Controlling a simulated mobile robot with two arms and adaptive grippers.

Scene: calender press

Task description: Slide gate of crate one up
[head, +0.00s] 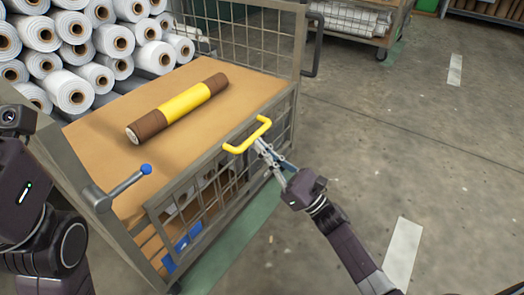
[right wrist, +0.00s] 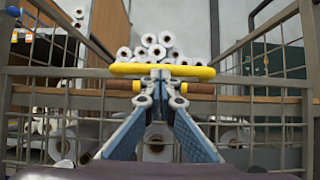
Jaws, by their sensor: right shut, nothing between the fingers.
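The crate's wire gate (head: 190,205) stands across its near right side, its top edge about level with the brown top board. A yellow handle (head: 247,136) sits on the gate's top edge; it also shows in the right wrist view (right wrist: 135,69). My right gripper (head: 262,146) is shut and empty, its fingertips at the outer side of the handle. In the right wrist view the fingertips (right wrist: 160,76) meet just below the handle bar. I cannot tell whether they touch it. My left gripper is not in view; only my left arm's links show.
A brown roll with a yellow middle (head: 184,104) lies on the brown board (head: 110,115). A lever with a blue knob (head: 146,169) stands at the crate's near left. White rolls (head: 72,88) are stacked behind. Floor to the right (head: 400,130) is clear.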

